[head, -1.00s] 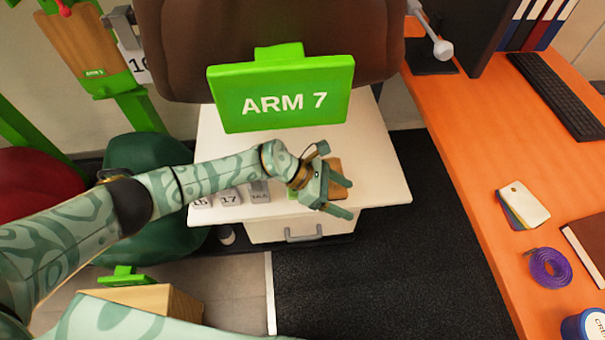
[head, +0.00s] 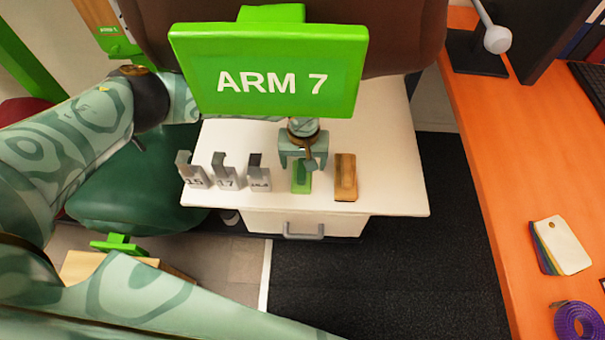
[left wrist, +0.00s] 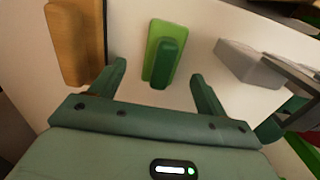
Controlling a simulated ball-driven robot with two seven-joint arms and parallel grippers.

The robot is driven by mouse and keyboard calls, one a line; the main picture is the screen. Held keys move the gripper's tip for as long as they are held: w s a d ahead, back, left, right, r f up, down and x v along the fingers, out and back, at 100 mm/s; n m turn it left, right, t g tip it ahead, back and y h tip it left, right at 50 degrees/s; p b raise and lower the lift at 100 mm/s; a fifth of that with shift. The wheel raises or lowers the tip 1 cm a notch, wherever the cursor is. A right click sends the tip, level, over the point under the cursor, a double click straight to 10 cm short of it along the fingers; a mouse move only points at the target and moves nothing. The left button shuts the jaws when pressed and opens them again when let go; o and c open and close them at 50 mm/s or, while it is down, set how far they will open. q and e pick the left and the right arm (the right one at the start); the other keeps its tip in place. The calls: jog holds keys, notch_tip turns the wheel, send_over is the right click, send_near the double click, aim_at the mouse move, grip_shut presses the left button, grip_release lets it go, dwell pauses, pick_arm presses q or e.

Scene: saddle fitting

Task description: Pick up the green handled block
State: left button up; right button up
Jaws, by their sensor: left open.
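The green handled block (head: 301,177) lies on the white cabinet top (head: 385,165). It also shows in the left wrist view (left wrist: 165,55) as a light green base with a darker green raised handle. My left gripper (head: 303,165) is above the block, partly covering it in the head view. In the left wrist view my left gripper (left wrist: 158,78) is open, with one finger on each side of the block's near end and gaps on both sides. Nothing is between the jaws that I can see gripped. My right gripper is not in view.
A wooden block (head: 345,178) lies right of the green one. Grey numbered gauges (head: 227,172) stand to its left. A green "ARM 7" sign (head: 268,72) rises behind, partly hiding my arm. An orange desk (head: 475,150) is at the right.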

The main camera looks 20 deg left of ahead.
aim_at(302, 168)
pick_arm(q)
notch_tip(302, 168, down, 6)
jog(key=shift+s+a+r+b, duration=0.15)
jog(key=shift+r+b, duration=0.1)
jog(key=shift+b, duration=0.9)
jog(key=shift+r, duration=0.15)
jog(key=shift+c, duration=0.5)
jog(key=c, duration=1)
jog(key=shift+o, duration=0.2)
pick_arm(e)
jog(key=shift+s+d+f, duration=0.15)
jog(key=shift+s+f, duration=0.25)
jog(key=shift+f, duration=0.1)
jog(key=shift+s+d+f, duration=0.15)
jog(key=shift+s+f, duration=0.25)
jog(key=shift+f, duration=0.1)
